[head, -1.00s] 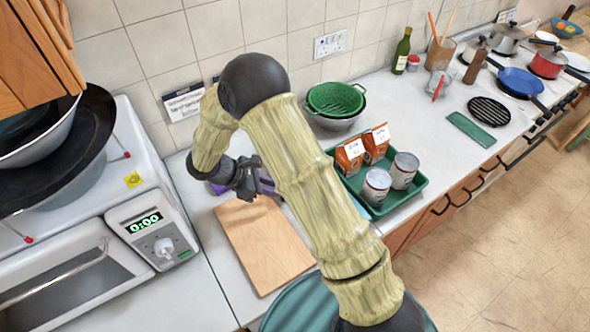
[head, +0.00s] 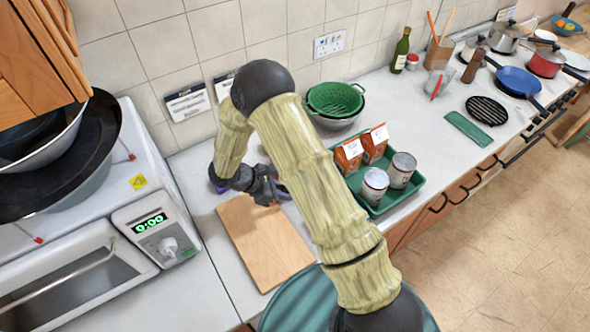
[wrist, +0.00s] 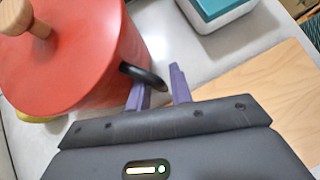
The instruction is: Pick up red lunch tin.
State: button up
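The red lunch tin (wrist: 80,65) fills the upper left of the wrist view. It has a red lid with a wooden knob (wrist: 28,18) and a black loop handle (wrist: 145,74) on its side. My gripper (wrist: 158,80) is open, with two purple fingers apart. The handle reaches in front of the left finger and toward the gap between them; I cannot tell whether it touches. In the head view my gripper (head: 268,190) is low over the counter at the back edge of the chopping board, and the tin is hidden behind my arm.
The wooden chopping board (head: 262,245) lies beside my gripper. A teal-topped white box (wrist: 218,10) stands beyond the tin. A green tray (head: 412,190) with cans and orange packets is to the right. A microwave (head: 95,270) is at left, the tiled wall behind.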

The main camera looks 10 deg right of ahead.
grip_shut()
jog(key=shift+r, duration=0.1)
jog(key=shift+w+r, duration=0.1)
jog(key=shift+r, duration=0.4)
notch_tip(320, 180, up, 9)
jog(key=b, duration=0.2)
jog(key=shift+b, duration=0.3)
